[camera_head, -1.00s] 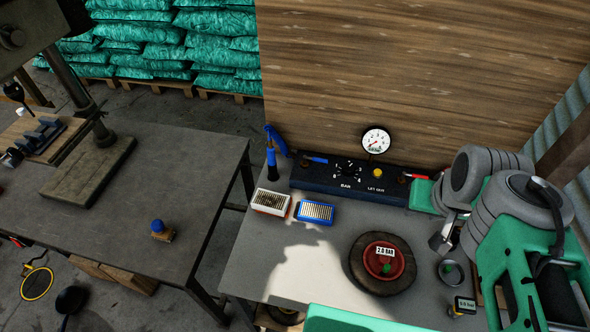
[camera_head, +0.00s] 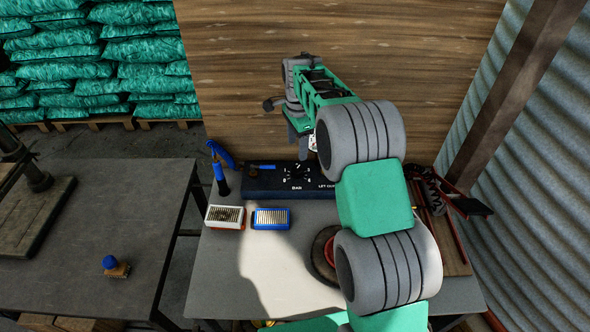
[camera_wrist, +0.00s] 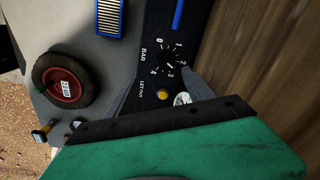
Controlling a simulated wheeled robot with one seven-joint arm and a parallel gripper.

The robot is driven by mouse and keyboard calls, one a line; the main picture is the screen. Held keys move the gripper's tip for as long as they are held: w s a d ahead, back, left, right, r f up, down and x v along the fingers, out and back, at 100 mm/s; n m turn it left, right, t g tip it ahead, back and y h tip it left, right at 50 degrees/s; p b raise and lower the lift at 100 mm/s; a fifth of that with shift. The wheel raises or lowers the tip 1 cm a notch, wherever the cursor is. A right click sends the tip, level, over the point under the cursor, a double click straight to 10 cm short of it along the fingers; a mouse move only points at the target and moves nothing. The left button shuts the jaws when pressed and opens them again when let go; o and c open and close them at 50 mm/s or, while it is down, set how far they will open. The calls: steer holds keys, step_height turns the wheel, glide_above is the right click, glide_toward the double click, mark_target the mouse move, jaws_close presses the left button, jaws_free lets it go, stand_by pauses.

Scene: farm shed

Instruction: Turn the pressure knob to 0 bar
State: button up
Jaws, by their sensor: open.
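The black pressure knob (camera_head: 296,173) sits on the dark panel (camera_head: 262,183) at the back of the bench, above the word BAR. In the wrist view the knob (camera_wrist: 165,59) is turned sideways in the picture, with a scale of 0 to 4 around it. I cannot tell clearly where its pointer stands. My gripper (camera_head: 303,148) is open, above and behind the panel near the knob, apart from it. In the wrist view a grey finger (camera_wrist: 200,85) reaches in beside the scale. The round gauge (camera_head: 312,142) is mostly hidden by my arm.
A yellow button (camera_wrist: 163,95) is on the panel beside the knob. A wheel (camera_wrist: 39,75) with a red hub lies on the bench. The wooden wall (camera_head: 240,80) is close behind.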

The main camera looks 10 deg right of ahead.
steer(key=m, duration=0.2)
glide_above(296, 169)
step_height(296, 169, down, 4)
steer(key=shift+a+f, duration=0.1)
steer(key=shift+f, duration=0.1)
step_height(296, 169, down, 8)
steer(key=shift+r+p, duration=0.1)
steer(key=shift+p, duration=0.9)
steer(key=shift+c, duration=0.5)
jaws_close()
